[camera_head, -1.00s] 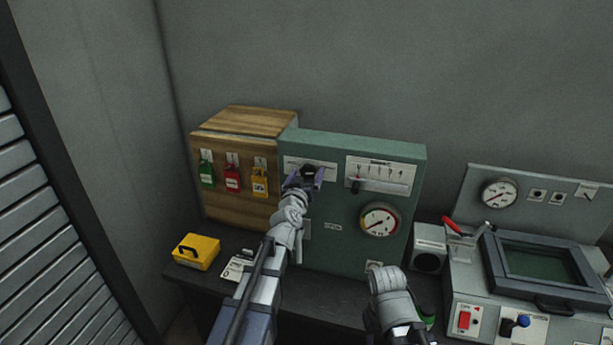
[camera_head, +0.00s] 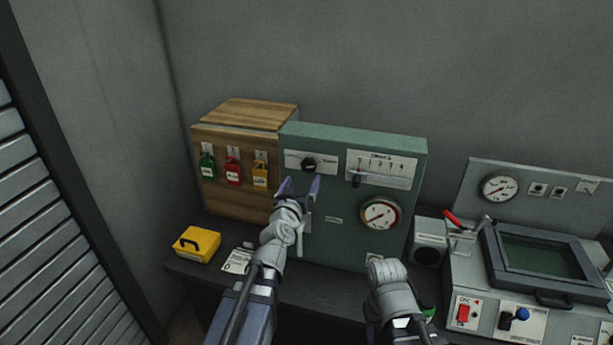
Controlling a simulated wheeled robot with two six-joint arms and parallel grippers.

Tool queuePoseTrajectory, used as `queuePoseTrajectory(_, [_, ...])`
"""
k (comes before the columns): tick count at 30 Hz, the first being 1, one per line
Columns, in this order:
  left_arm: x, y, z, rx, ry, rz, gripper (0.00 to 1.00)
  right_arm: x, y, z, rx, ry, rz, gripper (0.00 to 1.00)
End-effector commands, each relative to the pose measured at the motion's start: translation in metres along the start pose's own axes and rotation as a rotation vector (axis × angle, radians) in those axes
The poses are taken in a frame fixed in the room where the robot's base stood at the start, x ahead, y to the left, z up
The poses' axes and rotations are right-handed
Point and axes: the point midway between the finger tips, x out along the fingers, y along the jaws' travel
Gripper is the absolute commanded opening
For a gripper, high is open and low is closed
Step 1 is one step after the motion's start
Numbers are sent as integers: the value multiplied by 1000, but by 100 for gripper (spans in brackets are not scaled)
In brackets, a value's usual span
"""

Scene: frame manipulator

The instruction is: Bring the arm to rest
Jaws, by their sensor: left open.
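My left gripper (camera_head: 299,187) is open and empty, its two purple fingers apart in front of the green panel box (camera_head: 345,235). It is below a black knob (camera_head: 309,164) on the panel's upper left plate and apart from it. My left arm (camera_head: 262,280) reaches up from the bottom of the picture. My right arm (camera_head: 392,295) shows at the bottom middle, in front of the panel's lower right; its gripper fingers cannot be made out.
A wooden box (camera_head: 222,144) with green, red and yellow padlocks stands left of the panel. A yellow case (camera_head: 196,245) and a paper tag lie on the dark bench (camera_head: 315,291). A grey console (camera_head: 535,265) with a red lever stands at the right.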

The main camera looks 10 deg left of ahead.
Motion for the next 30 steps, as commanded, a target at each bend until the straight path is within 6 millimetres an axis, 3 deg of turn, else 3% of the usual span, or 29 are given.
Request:
queuePoseTrajectory(5, [-4, 22, 31, 23, -138, 84, 93, 0, 0, 0, 0, 0, 0, 50])
queuePoseTrajectory(11, [-42, 48, 122, 87, -566, 197, 93, 0, 0, 0, 0, 0, 0, 50])
queuePoseTrajectory(15, [-88, 40, 175, 126, -883, 169, 93, 0, 0, 0, 0, 0, 0, 50])
queuePoseTrajectory(18, [-120, 27, 198, 147, -1065, 112, 93, 0, 0, 0, 0, 0, 0, 50])
queuePoseTrajectory(22, [-159, 8, 214, 170, -1256, 16, 93, 0, 0, 0, 0, 0, 0, 50])
queuePoseTrajectory(27, [-206, -16, 220, 193, -1463, -138, 93, 0, 0, 0, 0, 0, 0, 50])
queuePoseTrajectory(30, [-212, -1, 255, 246, -1484, -104, 93, 30, -3, -2, -2, 0, 0, 50])
